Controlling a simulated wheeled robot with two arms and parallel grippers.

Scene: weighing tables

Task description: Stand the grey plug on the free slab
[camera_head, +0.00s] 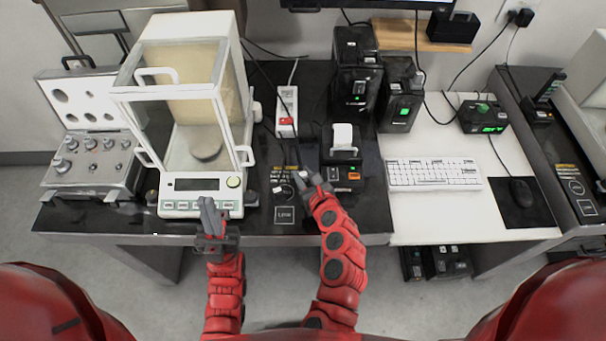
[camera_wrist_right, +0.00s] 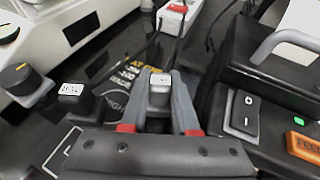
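A small grey plug (camera_wrist_right: 160,90) with a pale top sits between the fingers of my right gripper (camera_wrist_right: 161,100) in the right wrist view. The fingers appear to press on both its sides. In the head view my right gripper (camera_head: 309,182) is over the dark tabletop, right of the printed markings. A dark block with a white-labelled top (camera_wrist_right: 76,99) stands left of the gripper in the wrist view. A dark square with a white outline (camera_head: 285,214) lies near the front edge. I cannot tell which surface is the free slab. My left gripper (camera_head: 210,217) is shut and empty before the balance.
A glass-walled balance (camera_head: 197,208) stands left, beside a case of weights (camera_head: 90,165). A black device with a rocker switch (camera_wrist_right: 242,113) and orange button (camera_wrist_right: 303,147) is close right of my right gripper. A keyboard (camera_head: 433,174) lies farther right.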

